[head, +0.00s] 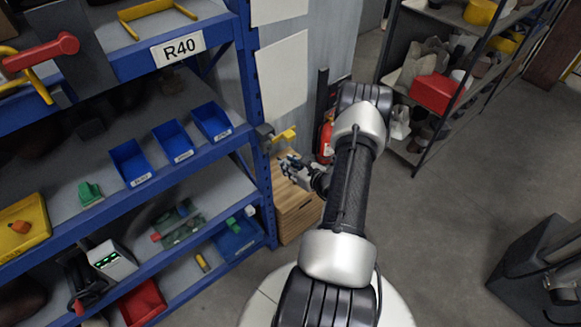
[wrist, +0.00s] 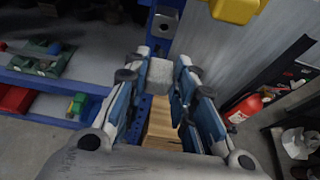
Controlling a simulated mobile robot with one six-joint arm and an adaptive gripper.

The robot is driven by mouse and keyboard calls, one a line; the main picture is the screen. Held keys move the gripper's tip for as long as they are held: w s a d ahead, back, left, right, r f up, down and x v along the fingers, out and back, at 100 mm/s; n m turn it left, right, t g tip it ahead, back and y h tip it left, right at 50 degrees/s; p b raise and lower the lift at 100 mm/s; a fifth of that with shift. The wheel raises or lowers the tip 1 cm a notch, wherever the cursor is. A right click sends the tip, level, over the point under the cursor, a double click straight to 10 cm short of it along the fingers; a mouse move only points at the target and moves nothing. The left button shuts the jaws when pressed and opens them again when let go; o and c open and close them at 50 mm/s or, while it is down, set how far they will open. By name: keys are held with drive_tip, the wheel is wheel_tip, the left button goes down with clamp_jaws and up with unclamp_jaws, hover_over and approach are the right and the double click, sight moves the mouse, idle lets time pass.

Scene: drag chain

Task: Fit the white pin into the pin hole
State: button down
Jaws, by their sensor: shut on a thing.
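My gripper (wrist: 163,64) is shut on a pale grey-white blocky piece, the white pin (wrist: 159,76), held between its two fingers. In the head view my gripper (head: 287,162) is beside the blue shelf post, and the pin cannot be made out there. A grey block with a dark round hole, the pin hole (wrist: 166,18), is ahead of the fingertips in the wrist view. The block is fixed at the blue post and also shows in the head view (head: 264,131). The pin is apart from the hole in the wrist view.
A yellow part (head: 284,136) juts out just above my gripper. A wooden box (head: 297,208) stands below, with a red fire extinguisher (head: 326,138) behind. The blue shelf rack (head: 258,150) with bins is at the left. Open floor (head: 455,215) lies to the right.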

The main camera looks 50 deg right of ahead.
drive_tip(key=shift+w+d+b, duration=0.25)
drive_tip(key=shift+w+b, duration=0.25)
drive_tip(key=shift+w, duration=0.55)
drive_tip(key=shift+w+d+b, duration=0.25)
drive_tip(key=shift+w+b, duration=0.2)
drive_tip(key=shift+w, duration=0.55)
drive_tip(key=shift+b, duration=0.85)
drive_tip(key=shift+w+d+b, duration=0.25)
drive_tip(key=shift+w+b, duration=0.3)
drive_tip(key=shift+w, duration=0.45)
drive_tip(key=shift+w+d+b, duration=0.2)
drive_tip(key=shift+w+b, duration=0.35)
drive_tip(key=shift+w, duration=0.45)
drive_tip(key=c, duration=1.2)
unclamp_jaws()
drive_tip(key=shift+c, duration=0.2)
drive_tip(key=shift+s, duration=0.1)
drive_tip(key=v, duration=1.1)
drive_tip(key=shift+s+a, duration=0.15)
drive_tip(key=shift+s, duration=0.25)
drive_tip(key=shift+r, duration=0.15)
